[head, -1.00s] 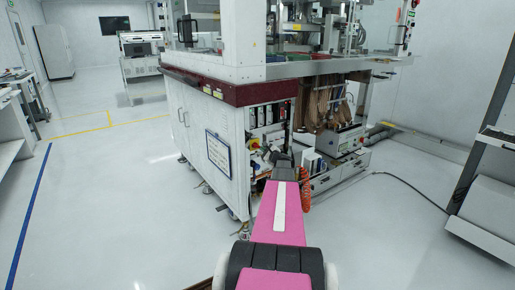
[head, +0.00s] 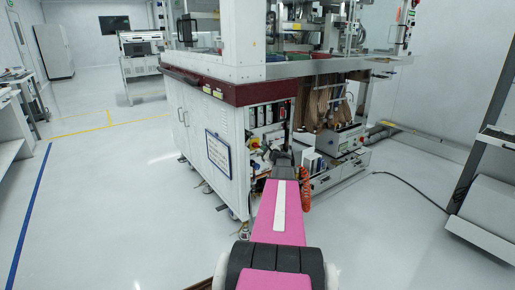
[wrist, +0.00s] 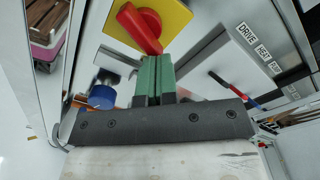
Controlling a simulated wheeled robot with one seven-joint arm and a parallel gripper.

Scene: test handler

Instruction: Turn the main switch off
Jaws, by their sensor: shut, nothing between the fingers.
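The main switch is a red rotary handle (wrist: 140,28) on a yellow square plate (wrist: 172,16) in the wrist view. The handle slants from upper left to lower right. In the head view the yellow plate (head: 254,142) is small, on the open end of the machine cabinet. My gripper (wrist: 154,58) has green fingers that are shut together and empty. Their tips lie at the lower end of the red handle in the wrist view; I cannot tell whether they touch it. In the head view my arm hides most of the gripper.
Labels reading DRIVE and HEAT (wrist: 254,42) mark a panel right of the switch. A blue round part (wrist: 102,97) is left of the fingers. A white cabinet door with a framed sheet (head: 218,152) stands left of the switch. The floor to the left is clear.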

